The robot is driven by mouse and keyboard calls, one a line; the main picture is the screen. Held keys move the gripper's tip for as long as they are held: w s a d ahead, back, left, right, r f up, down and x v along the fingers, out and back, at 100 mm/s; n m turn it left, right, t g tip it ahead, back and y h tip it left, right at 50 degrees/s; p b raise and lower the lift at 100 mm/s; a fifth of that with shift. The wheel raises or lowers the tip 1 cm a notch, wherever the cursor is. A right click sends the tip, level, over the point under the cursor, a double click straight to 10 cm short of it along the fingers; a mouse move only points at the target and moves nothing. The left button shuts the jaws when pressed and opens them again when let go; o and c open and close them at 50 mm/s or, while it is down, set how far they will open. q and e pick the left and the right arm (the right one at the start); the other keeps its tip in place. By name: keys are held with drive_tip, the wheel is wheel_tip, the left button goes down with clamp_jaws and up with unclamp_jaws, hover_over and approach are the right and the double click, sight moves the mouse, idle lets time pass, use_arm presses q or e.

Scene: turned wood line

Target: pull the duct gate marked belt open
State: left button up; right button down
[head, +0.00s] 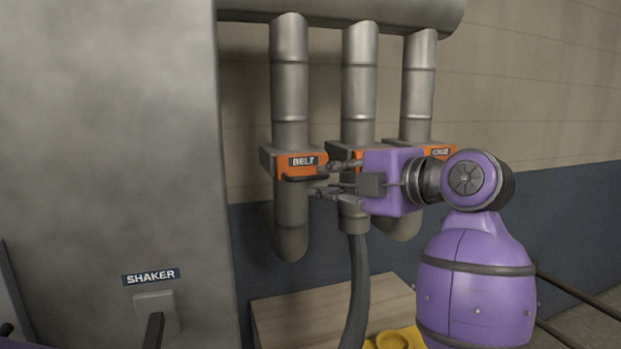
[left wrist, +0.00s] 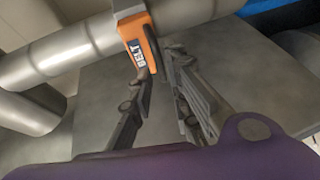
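The duct gate marked BELT (head: 290,161) is an orange-fronted slide on the leftmost grey pipe, with a dark bar handle (head: 301,179) below its label. In the left wrist view the orange front (left wrist: 133,35) and the dark handle (left wrist: 152,42) show near the fingertips. My left gripper (head: 320,179) reaches in at the handle's right end, one finger above it and one below. In the left wrist view its fingers (left wrist: 160,68) are apart, with the handle's near end by the gap between them. I cannot tell whether they touch it. My right gripper is not in view.
A grey cabinet (head: 110,130) marked SHAKER fills the left. A dark hose (head: 357,290) hangs in front of a wooden top (head: 285,318).

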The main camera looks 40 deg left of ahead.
sight(312, 178)
use_arm(q)
drive_tip(key=x, duration=0.5)
drive_tip(key=shift+a, duration=0.35)
clamp_jaws()
